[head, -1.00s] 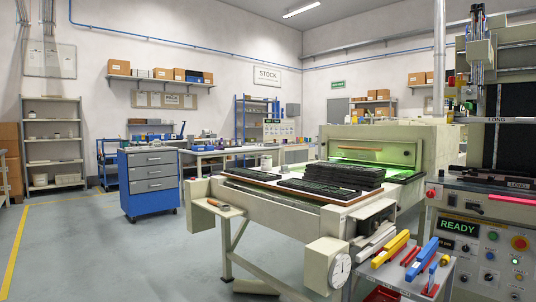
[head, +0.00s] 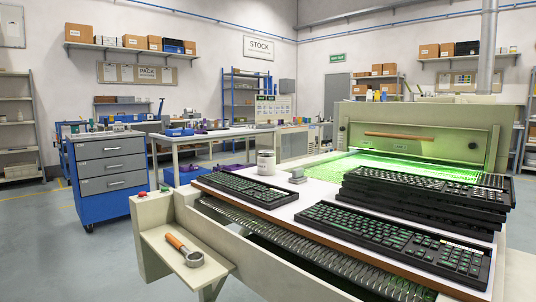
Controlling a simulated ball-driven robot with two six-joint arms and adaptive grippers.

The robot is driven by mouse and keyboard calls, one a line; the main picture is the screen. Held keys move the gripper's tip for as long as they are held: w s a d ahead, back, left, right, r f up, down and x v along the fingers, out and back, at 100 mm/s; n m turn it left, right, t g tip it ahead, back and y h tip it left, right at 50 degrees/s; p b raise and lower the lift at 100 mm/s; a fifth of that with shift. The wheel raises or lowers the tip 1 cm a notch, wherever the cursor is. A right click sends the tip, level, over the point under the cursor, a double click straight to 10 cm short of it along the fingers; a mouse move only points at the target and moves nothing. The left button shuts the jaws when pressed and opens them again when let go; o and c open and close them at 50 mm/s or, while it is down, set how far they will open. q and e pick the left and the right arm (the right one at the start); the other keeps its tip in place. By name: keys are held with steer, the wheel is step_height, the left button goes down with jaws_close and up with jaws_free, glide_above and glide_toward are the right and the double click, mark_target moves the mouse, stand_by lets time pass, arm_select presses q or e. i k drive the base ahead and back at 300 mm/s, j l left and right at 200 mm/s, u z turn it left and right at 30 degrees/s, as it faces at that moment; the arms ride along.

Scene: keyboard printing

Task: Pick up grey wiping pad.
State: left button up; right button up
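A small grey block (head: 298,176), which looks like the grey wiping pad, sits on the white top of the machine's bench. It is right of a pale round tin (head: 266,162) and behind the front keyboard. Neither of my grippers shows in the head view.
One black keyboard (head: 245,188) lies at the left of the white top, another (head: 395,240) at the front right. A stack of keyboards (head: 425,198) stands behind it. The green-lit machine opening (head: 400,168) is at the back. A wooden-handled tool (head: 183,249) lies on the side shelf.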

mark_target(297, 176)
steer(key=i+j, duration=0.15)
steer(key=j, duration=0.25)
steer(key=i+j+z, duration=0.1)
steer(key=j, duration=0.25)
steer(key=i+j, duration=0.2)
steer(key=j, duration=0.2)
steer(key=i+j, duration=0.15)
steer(key=j, duration=0.25)
steer(key=z, duration=0.05)
